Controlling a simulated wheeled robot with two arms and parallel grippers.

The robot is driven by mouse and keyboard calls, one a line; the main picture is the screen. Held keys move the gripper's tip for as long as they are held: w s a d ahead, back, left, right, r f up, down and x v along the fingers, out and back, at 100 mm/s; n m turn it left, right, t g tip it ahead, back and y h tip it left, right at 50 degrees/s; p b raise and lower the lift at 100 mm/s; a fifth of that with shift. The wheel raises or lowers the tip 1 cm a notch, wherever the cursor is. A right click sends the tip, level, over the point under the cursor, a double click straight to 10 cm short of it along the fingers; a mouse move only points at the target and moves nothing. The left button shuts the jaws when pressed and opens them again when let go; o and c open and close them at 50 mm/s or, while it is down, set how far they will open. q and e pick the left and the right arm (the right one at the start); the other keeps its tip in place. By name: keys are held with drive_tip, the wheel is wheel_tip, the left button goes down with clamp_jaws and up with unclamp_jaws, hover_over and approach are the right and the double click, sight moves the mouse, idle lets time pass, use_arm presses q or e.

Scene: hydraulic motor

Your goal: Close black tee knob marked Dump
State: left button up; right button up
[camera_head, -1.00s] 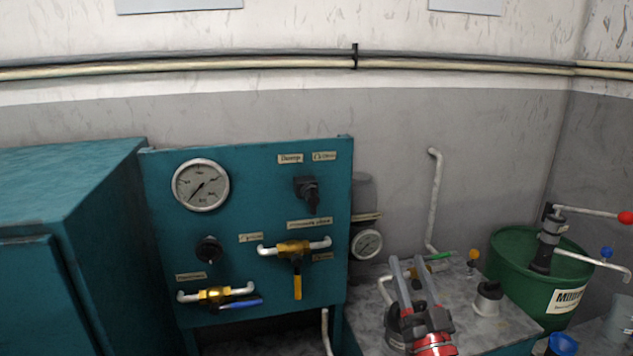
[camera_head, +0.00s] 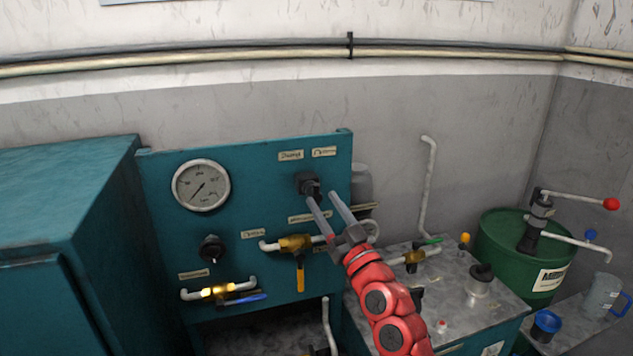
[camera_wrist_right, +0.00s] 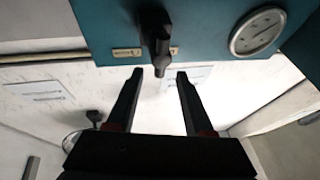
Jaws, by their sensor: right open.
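The black tee knob (camera_head: 308,182) is on the upper right of the teal panel (camera_head: 225,240), below two small labels whose text is hard to read. My right gripper (camera_head: 321,196) is open, with its grey fingers just below and right of the knob in the head view. One finger hides the knob's lower end there. In the right wrist view the knob (camera_wrist_right: 157,42) hangs between and beyond the fingertips of the gripper (camera_wrist_right: 160,73). I see no clear contact. My left gripper is not in view.
A black round knob (camera_head: 212,248) and a pressure gauge (camera_head: 201,185) are to the left. A metal-topped bench (camera_head: 450,295) and a green drum (camera_head: 500,240) stand to the right.

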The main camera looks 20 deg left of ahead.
sight(318, 193)
drive_tip(key=shift+x, duration=2.35)
drive_tip(key=shift+r, duration=0.1)
clamp_jaws()
